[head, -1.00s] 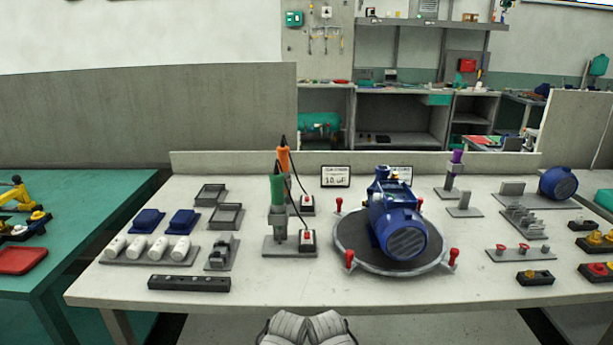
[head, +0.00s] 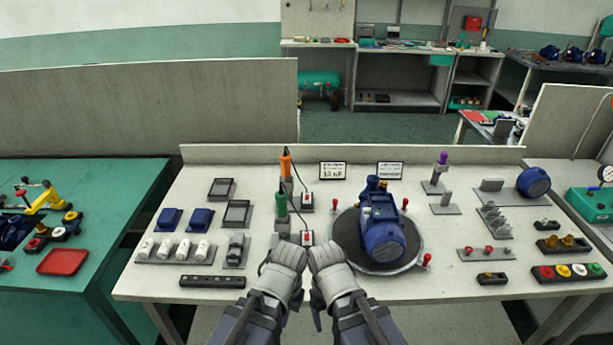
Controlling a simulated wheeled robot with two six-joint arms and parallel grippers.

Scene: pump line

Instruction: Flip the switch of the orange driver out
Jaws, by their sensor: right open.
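The orange driver (head: 286,165) stands upright behind the green driver (head: 281,206), left of the blue pump. Its small grey switch box with a red switch (head: 307,199) sits at its right foot. A similar switch box (head: 307,238) sits beside the green driver. The exact position of the orange driver's switch is too small to tell. My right gripper (head: 323,252) is open and empty, in front of the green driver's switch box. My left gripper (head: 290,252) is close beside it on the left; its jaws cannot be made out. Both are apart from the orange driver's switch.
The blue pump (head: 383,225) on a round turntable (head: 343,245) with red clamps is close on the right. Trays, white cylinders (head: 184,249) and a black strip (head: 211,282) lie on the left. A low panel (head: 230,153) closes the table's back.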

